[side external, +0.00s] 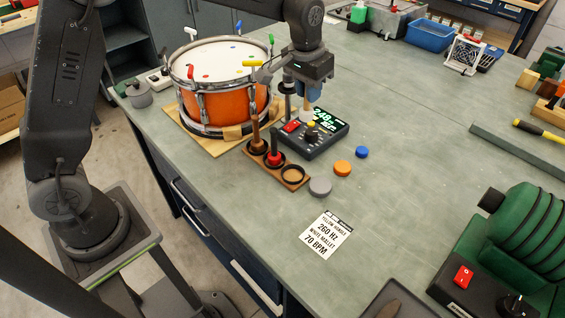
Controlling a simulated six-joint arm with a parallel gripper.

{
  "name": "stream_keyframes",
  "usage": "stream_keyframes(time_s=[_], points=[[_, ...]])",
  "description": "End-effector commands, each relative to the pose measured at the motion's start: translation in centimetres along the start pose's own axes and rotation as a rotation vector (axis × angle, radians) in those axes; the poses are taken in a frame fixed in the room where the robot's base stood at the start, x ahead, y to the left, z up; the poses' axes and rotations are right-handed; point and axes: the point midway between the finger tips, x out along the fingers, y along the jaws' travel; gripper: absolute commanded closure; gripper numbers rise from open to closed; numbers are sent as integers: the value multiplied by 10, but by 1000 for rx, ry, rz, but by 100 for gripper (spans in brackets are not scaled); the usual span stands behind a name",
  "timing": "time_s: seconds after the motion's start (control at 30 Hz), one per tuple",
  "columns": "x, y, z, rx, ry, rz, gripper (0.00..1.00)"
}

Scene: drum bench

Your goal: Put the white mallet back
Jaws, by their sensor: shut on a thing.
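My gripper (313,88) points down above the tuner box, left of the middle of the bench. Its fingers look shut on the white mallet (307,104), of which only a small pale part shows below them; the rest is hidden. The wooden mallet rack (306,181) stands in front of the drum, to the lower left of my gripper. It holds a brown mallet (256,132) at its left end and a red mallet (275,157) in the middle. The round seat (293,174) at its right end is empty.
An orange drum (228,106) with coloured handles stands behind the rack. The tuner box (318,134) has a lit screen. Grey (320,187), orange (342,168) and blue (362,152) discs lie nearby. A printed card (325,236) lies in front.

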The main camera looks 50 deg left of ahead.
Motion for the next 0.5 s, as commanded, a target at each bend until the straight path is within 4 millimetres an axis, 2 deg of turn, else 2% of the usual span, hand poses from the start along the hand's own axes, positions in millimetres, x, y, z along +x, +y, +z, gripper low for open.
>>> stream_keyframes(time_s=[0.03, 0.2, 0.37, 0.5], points=[[-1, 9, 15, 4, 0, 0, 100], [0, 28, 54, 2, 1, 1, 100], [4, 35, 74, 0, 0, 0, 100], [27, 36, 81, -2, -4, -1, 100]])
